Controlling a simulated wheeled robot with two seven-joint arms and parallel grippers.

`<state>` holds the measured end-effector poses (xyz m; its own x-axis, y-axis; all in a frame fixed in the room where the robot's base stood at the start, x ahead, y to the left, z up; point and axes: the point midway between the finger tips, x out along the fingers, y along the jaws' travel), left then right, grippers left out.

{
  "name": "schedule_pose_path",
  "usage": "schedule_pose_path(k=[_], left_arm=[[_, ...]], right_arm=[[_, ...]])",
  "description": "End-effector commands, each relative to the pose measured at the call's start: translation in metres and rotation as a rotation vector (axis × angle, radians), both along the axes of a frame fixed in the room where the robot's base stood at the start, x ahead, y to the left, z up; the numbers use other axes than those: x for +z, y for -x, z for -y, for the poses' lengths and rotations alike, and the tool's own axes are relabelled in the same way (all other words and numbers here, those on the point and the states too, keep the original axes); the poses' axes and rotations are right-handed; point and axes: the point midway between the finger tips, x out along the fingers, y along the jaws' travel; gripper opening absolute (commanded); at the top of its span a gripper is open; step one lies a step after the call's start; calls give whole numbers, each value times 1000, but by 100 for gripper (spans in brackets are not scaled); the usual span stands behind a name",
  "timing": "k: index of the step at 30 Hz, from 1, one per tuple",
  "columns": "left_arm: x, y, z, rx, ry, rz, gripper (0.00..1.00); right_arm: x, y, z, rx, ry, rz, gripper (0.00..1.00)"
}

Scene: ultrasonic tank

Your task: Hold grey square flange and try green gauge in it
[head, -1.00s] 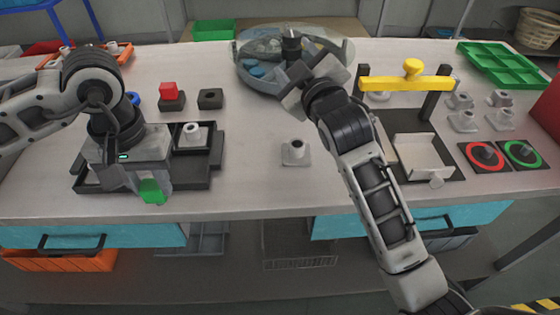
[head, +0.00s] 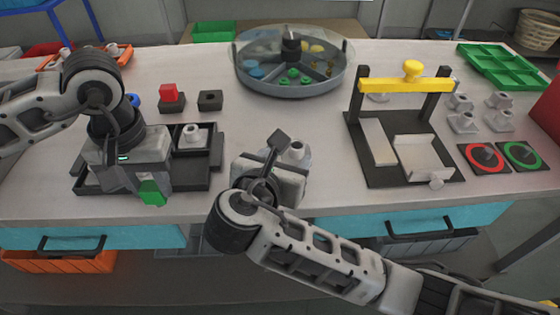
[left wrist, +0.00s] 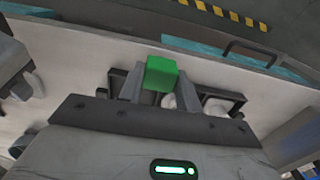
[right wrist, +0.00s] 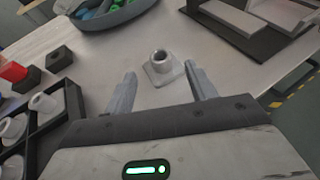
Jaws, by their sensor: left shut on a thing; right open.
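The grey square flange (right wrist: 162,68), a square plate with a round hollow neck, stands upright on the table in the right wrist view. It also shows in the head view (head: 297,150), partly behind my right gripper. My right gripper (right wrist: 160,85) is open, its fingertips to either side of the near part of the flange, with nothing held. My left gripper (left wrist: 160,90) is shut on the green gauge (left wrist: 161,73), a green block. The gauge (head: 152,192) is held over the front of the black tray at the left.
A black compartment tray (head: 200,170) holds flanges. A round divided bowl (head: 292,75) stands at the back. A fixture with a yellow bar (head: 405,85), loose flanges (head: 462,121), and red (head: 484,156) and green (head: 522,154) ringed pads are at right. The table between is clear.

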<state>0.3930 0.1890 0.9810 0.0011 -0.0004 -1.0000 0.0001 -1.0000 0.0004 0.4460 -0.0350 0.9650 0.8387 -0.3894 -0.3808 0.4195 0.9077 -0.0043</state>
Motion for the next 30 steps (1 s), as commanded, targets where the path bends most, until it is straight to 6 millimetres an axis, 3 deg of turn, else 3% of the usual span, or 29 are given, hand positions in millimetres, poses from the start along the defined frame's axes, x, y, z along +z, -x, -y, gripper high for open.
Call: schedule_pose_path(k=[12, 18, 27, 28, 30], left_arm=[[0, 0, 0, 0, 0, 0, 7], [0, 0, 0, 0, 0, 0, 7], [0, 0, 0, 0, 0, 0, 7], [0, 0, 0, 0, 0, 0, 7], [0, 0, 0, 0, 0, 0, 7]], right_arm=[[-29, -64, 30, -3, -1, 0, 56], [-35, -77, 35, -1, -4, 1, 56], [-36, -79, 36, 0, -5, 0, 56], [-36, -79, 36, 0, -5, 0, 53], [-36, -79, 36, 0, -5, 0, 34]])
